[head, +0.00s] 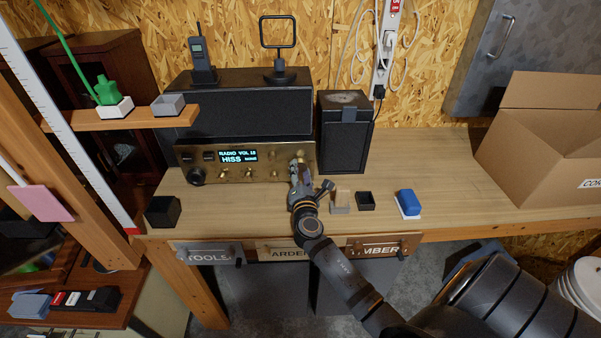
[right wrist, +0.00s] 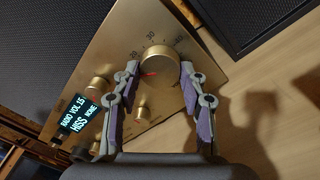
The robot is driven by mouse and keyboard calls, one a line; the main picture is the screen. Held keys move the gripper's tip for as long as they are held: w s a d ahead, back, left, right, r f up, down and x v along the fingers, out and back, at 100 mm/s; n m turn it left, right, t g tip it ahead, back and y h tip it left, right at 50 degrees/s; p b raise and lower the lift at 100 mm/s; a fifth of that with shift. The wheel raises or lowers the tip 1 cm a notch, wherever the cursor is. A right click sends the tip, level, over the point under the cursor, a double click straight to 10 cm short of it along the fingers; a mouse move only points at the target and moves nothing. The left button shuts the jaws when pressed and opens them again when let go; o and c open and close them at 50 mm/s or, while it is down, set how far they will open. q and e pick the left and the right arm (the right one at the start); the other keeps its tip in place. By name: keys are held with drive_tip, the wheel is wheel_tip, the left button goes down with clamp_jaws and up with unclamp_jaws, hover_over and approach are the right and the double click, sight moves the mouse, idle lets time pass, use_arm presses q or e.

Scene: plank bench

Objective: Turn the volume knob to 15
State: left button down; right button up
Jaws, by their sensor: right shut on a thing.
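The brass-fronted radio (head: 225,172) stands at the back of the bench. Its display (head: 238,157) is lit and appears to read RADIO VOL 15 and HISS; the display (right wrist: 77,113) in the right wrist view also appears to read VOL 15. The large round volume knob (right wrist: 161,61) is at the right end of the front panel, with a number scale around it and a red mark on its face. My right gripper (head: 298,170) is shut on this knob, one finger on each side. My left gripper is not in view.
A black speaker (head: 343,142) stands right of the radio. On the bench are a black box (head: 162,211), a wooden block (head: 341,198), a small black tray (head: 366,201) and a blue object (head: 407,201). A cardboard box (head: 545,150) is at right.

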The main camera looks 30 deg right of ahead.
drive_tip(key=o, duration=1.2)
drive_tip(key=shift+c, duration=0.2)
drive_tip(key=shift+s, duration=0.1)
drive_tip(key=v, duration=1.2)
